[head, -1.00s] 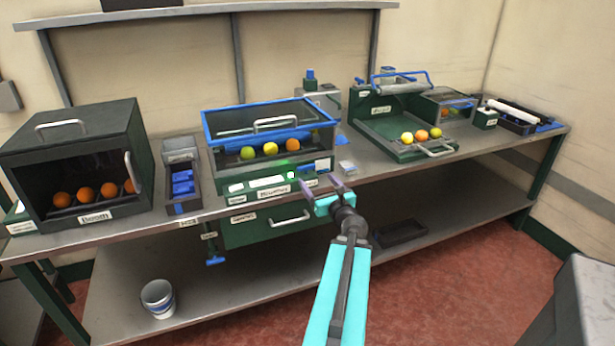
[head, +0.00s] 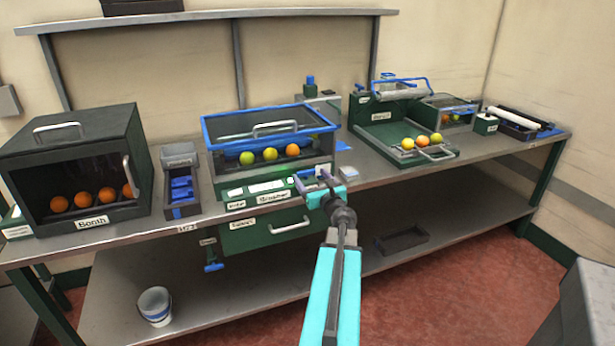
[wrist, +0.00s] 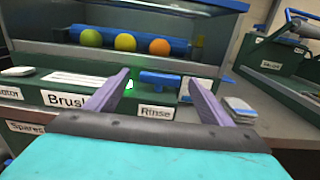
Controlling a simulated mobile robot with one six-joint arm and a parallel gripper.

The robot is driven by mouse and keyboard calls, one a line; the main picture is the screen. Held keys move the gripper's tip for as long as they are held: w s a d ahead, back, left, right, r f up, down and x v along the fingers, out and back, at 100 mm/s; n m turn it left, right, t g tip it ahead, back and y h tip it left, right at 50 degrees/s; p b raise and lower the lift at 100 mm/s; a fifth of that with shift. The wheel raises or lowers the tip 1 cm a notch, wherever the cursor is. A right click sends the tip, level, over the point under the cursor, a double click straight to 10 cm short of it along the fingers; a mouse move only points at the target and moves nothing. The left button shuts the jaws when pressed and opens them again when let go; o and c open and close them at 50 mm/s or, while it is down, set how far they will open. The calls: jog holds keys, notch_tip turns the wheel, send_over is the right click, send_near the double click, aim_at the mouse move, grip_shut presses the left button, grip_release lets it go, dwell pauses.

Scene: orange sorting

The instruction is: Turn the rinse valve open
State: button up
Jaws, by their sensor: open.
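The rinse valve is a blue bar handle (wrist: 160,78) on the green front panel, just above the white "Rinse" label (wrist: 156,112) in the wrist view. The handle lies crosswise, level in the picture. My gripper (head: 311,177) is open at the right end of the brusher's front in the head view. In the wrist view its two purple fingers stand on either side of the handle, with nothing clamped between them. I cannot tell whether a finger touches it. In the head view the fingers largely cover the valve.
The brusher box (head: 268,125) with a blue-rimmed clear cover holds several fruits behind the panel. A green light glows beside the valve. A small stack of pale pads (wrist: 240,108) lies close to the right finger. A drawer (head: 270,230) hangs below the bench edge.

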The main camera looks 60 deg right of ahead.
jog(key=shift+x, duration=1.05)
